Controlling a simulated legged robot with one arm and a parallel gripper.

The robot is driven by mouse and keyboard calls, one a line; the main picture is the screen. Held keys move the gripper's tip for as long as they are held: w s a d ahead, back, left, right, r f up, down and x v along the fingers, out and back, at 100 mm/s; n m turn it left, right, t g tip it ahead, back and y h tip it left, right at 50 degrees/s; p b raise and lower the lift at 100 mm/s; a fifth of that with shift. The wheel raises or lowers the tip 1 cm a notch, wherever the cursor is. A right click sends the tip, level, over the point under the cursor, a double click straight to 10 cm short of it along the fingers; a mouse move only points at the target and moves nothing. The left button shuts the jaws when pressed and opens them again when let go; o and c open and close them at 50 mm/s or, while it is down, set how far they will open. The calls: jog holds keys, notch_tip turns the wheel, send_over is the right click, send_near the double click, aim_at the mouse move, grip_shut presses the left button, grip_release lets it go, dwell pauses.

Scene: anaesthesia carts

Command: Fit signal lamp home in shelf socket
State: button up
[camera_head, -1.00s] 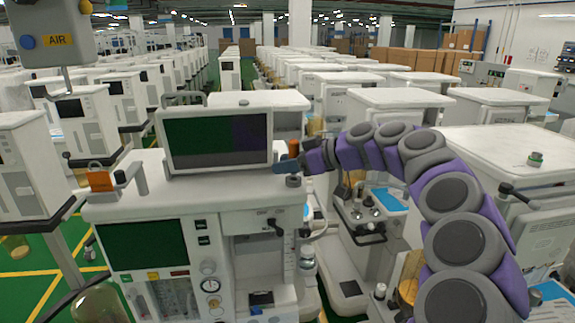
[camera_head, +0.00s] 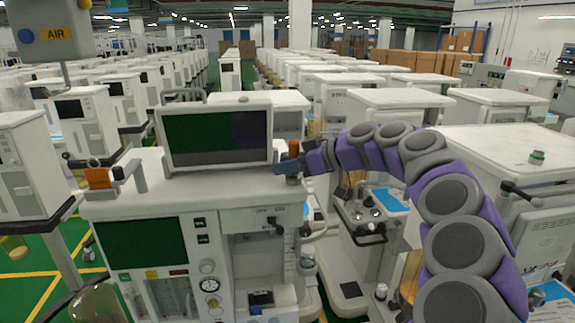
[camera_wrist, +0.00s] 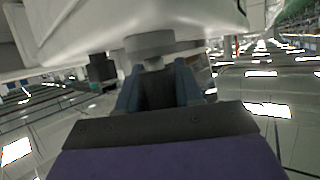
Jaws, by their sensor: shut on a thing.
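The signal lamp (camera_head: 293,147) has an orange top and stands upright above the right end of the cart's white top shelf (camera_head: 215,187). My gripper (camera_head: 288,167), with blue fingers, reaches in from the right and is shut on the lamp's lower part. A grey round socket (camera_head: 292,180) sits on the shelf directly under the lamp. In the wrist view, which looks upside down, the socket (camera_wrist: 149,45) lies just beyond my fingertips (camera_wrist: 158,82). The fingers hide the lamp's lower end, so I cannot tell whether it is inside the socket.
A monitor (camera_head: 216,138) stands on the shelf just left of my gripper. An orange clamp (camera_head: 98,178) is at the shelf's left end. Another cart (camera_head: 365,215) with a blue pad stands close on the right, under my arm. The front of the shelf is clear.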

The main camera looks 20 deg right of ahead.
jog(key=shift+f+b, duration=0.5)
jog(key=shift+f, duration=0.15)
jog(key=o, duration=1.1)
jog(key=shift+s+d+r, duration=0.1)
jog(key=p+v, duration=0.1)
jog(key=v, duration=1.6)
jog(key=shift+d, duration=0.1)
